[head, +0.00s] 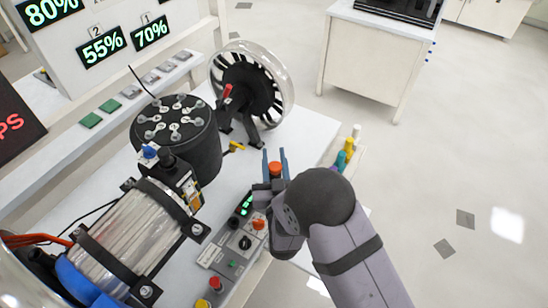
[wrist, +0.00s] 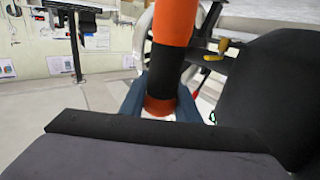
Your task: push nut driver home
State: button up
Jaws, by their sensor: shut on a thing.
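The nut driver, with an orange and black handle, shows in the wrist view (wrist: 172,45), standing between my blue fingers. In the head view its orange end (head: 275,169) shows between the fingers. My gripper (head: 275,160) is shut on it, above the right part of the bench, left of a row of coloured handles (head: 348,150). In the wrist view my gripper (wrist: 160,108) holds the handle near its lower orange band. The driver's tip is hidden, and I cannot tell what it touches.
A control panel (head: 233,245) with knobs and buttons lies just left of my arm. A black cylinder with round metal tops (head: 178,135), a clear-rimmed wheel (head: 250,85) and a wound coil (head: 135,235) stand on the white bench. Open floor (head: 470,170) lies to the right.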

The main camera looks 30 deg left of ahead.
aim_at(275, 174)
jog(key=o, duration=1.1)
jog(key=shift+f, duration=0.1)
jog(key=shift+o, duration=0.2)
jog(key=shift+s+f, duration=0.1)
jog(key=b+v, duration=0.2)
jog(key=v, duration=0.3)
jog(key=shift+s+d, duration=0.15)
jog(key=shift+s, duration=0.05)
jog(key=shift+v, duration=0.85)
